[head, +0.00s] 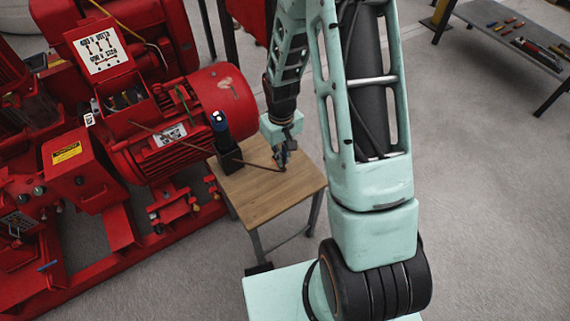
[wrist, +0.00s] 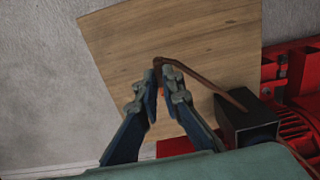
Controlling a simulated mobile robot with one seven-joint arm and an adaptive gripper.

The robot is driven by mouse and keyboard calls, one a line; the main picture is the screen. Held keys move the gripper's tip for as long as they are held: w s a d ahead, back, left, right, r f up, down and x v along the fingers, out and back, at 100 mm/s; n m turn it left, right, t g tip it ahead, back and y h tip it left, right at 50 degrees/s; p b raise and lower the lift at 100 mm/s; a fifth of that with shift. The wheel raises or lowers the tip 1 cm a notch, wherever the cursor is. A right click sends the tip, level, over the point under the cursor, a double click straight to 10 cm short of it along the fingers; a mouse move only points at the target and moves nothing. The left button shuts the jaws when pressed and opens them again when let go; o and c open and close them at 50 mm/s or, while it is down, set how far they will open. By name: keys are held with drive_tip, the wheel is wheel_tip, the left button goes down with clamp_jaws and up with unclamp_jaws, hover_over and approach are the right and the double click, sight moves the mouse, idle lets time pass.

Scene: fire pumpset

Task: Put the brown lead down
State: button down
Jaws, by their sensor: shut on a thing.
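The brown lead (wrist: 205,82) is a thin cable whose end sits between my gripper's fingertips (wrist: 160,72) in the wrist view. My gripper is shut on it, over the small wooden table (wrist: 175,38). From the fingers the lead runs right, past a dark box, toward the red machine. In the head view the lead (head: 252,164) crosses the table top (head: 265,195) to my gripper (head: 281,160). The gripper is low over the table's right half. I cannot tell whether the lead's end touches the wood.
A dark box (wrist: 245,122) with an upright black cylinder (head: 220,125) stands at the table's back left corner. The red motor (head: 205,105) and its open terminal box (head: 125,100) are close on the left. The table's front part is clear. A tool bench (head: 510,35) stands far right.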

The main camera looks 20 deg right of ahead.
drive_tip(key=shift+w+d+f+b, duration=0.1)
drive_tip(key=shift+d+f+b, duration=0.1)
drive_tip(key=shift+f, duration=0.55)
drive_tip(key=shift+w+d+f+b, duration=0.1)
drive_tip(key=shift+w+d+f, duration=0.1)
drive_tip(key=shift+f, duration=0.5)
drive_tip(key=shift+w+d+f+b, duration=0.1)
drive_tip(key=shift+d+f+b, duration=0.1)
drive_tip(key=shift+f, duration=0.55)
drive_tip(key=shift+f, duration=0.1)
drive_tip(key=shift+f, duration=0.15)
drive_tip(key=c, duration=2.1)
unclamp_jaws()
drive_tip(key=shift+s, duration=0.1)
drive_tip(key=shift+r, duration=0.2)
wheel_tip(320, 180, up, 12)
drive_tip(key=p, duration=0.2)
drive_tip(key=shift+p, duration=0.4)
